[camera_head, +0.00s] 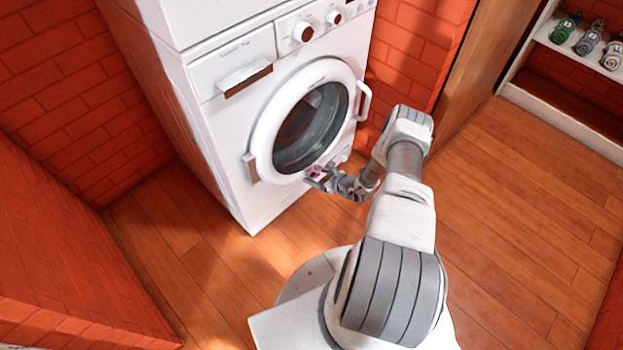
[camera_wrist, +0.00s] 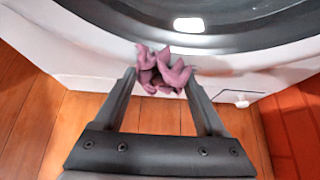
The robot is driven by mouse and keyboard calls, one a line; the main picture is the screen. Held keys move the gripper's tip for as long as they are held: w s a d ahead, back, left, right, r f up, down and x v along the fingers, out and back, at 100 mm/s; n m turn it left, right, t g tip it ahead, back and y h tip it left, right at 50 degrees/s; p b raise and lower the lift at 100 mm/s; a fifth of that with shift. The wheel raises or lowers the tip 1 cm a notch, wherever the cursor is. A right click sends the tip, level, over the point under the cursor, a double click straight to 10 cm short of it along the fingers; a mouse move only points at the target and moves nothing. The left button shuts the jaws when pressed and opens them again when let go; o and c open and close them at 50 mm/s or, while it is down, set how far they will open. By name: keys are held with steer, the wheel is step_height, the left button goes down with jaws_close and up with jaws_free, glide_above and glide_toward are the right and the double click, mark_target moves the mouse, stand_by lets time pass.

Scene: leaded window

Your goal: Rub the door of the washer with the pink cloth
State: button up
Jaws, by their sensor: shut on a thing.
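The white washer (camera_head: 222,160) stands against the brick wall in the head view. Its round door (camera_head: 262,135) is closed, with dark glass and a white ring; the lower part of the door also shows in the wrist view (camera_wrist: 230,40). My gripper (camera_head: 322,178) is at the lower edge of the door. It is shut on the crumpled pink cloth (camera_wrist: 162,70), which sits between the fingertips. In the head view the cloth (camera_head: 316,173) is small and partly hidden by the gripper. The cloth is at the door's lower rim; I cannot tell whether it touches.
A door handle (camera_head: 363,101) sticks out at the right of the washer door. A white shelf (camera_head: 570,50) with several small jars stands at the far right. The wooden floor (camera_head: 520,225) is clear to the right. A brick wall (camera_head: 60,250) is close on the left.

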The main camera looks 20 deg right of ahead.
steer(key=d, duration=0.1)
steer(key=w+d+p, duration=0.1)
steer(key=d, duration=0.1)
steer(key=shift+w+d+r, duration=0.15)
steer(key=shift+w+d, duration=0.05)
steer(key=shift+s+a+p, duration=0.25)
steer(key=shift+a+p, duration=0.1)
steer(key=shift+a, duration=0.35)
steer(key=shift+s+a+p, duration=0.2)
steer(key=shift+a+p, duration=0.1)
steer(key=shift+a, duration=0.35)
steer(key=shift+s+a+p, duration=0.3)
steer(key=shift+a+p, duration=0.4)
steer(key=shift+a, duration=0.15)
steer(key=shift+s+a+p, duration=0.4)
steer(key=shift+a, duration=0.4)
steer(key=s+d+p, duration=0.1)
steer(key=s+d, duration=0.1)
steer(key=s, duration=0.3)
steer(key=shift+s+f, duration=0.2)
steer(key=shift+s, duration=0.15)
